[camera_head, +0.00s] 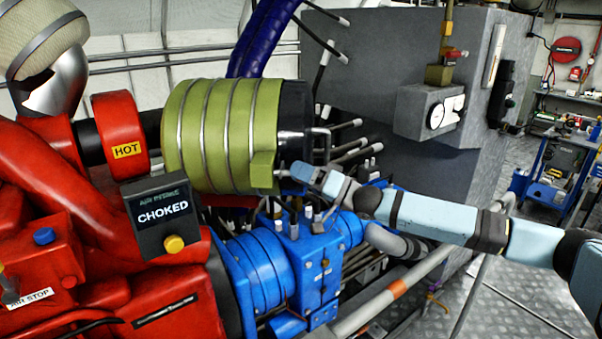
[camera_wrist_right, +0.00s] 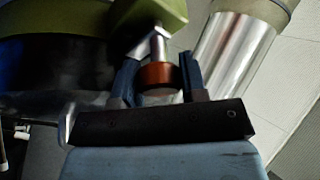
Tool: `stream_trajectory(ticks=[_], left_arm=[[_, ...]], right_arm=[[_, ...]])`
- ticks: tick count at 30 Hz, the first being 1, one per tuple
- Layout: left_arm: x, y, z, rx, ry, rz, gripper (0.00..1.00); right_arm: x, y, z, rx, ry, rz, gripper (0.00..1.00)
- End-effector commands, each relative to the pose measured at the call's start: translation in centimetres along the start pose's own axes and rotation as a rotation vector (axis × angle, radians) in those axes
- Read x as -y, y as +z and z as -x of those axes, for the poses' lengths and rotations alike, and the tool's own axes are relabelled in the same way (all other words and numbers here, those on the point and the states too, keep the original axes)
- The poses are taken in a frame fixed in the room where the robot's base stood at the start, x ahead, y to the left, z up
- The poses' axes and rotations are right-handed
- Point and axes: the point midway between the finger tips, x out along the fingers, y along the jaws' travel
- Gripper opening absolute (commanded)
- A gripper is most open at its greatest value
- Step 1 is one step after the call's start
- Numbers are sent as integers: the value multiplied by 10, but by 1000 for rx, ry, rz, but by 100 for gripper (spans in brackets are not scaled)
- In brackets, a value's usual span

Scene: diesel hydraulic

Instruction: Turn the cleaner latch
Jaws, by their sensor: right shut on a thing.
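The air cleaner (camera_head: 218,135) is a green ribbed drum with metal bands and a black end, mounted across the red engine. A green block (camera_head: 263,170) sticks out low on its side. My right gripper (camera_head: 284,173) reaches in from the right, beside this block. In the right wrist view, the two blue fingers of my right gripper (camera_wrist_right: 160,75) are shut around a red-brown knob (camera_wrist_right: 157,77) on a short silver shaft, which runs up to the green part. This knob looks like the cleaner latch; in the head view it is hidden at the fingertips. My left gripper is not in view.
A dark panel (camera_head: 158,215) reads "CHOKED" and has a yellow button. Blue machinery (camera_head: 262,268) lies just below my right arm. A large grey cabinet (camera_head: 400,60) fills the back.

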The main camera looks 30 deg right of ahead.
Motion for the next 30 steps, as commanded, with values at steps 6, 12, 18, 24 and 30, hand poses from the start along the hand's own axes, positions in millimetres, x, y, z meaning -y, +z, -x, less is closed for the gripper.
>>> stream_trajectory(ticks=[6, 12, 18, 24, 30], left_arm=[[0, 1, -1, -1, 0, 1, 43], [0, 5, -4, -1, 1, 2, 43], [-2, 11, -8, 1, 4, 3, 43], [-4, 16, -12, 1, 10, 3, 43], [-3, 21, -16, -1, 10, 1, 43]], right_arm=[[-1, 0, 0, 0, -11, 28, 16], [-1, 1, 0, 0, -49, 118, 16], [-1, 1, 0, -2, -112, 268, 16], [-1, 0, 0, -2, -184, 445, 16], [0, 0, 0, -2, -257, 621, 16]])
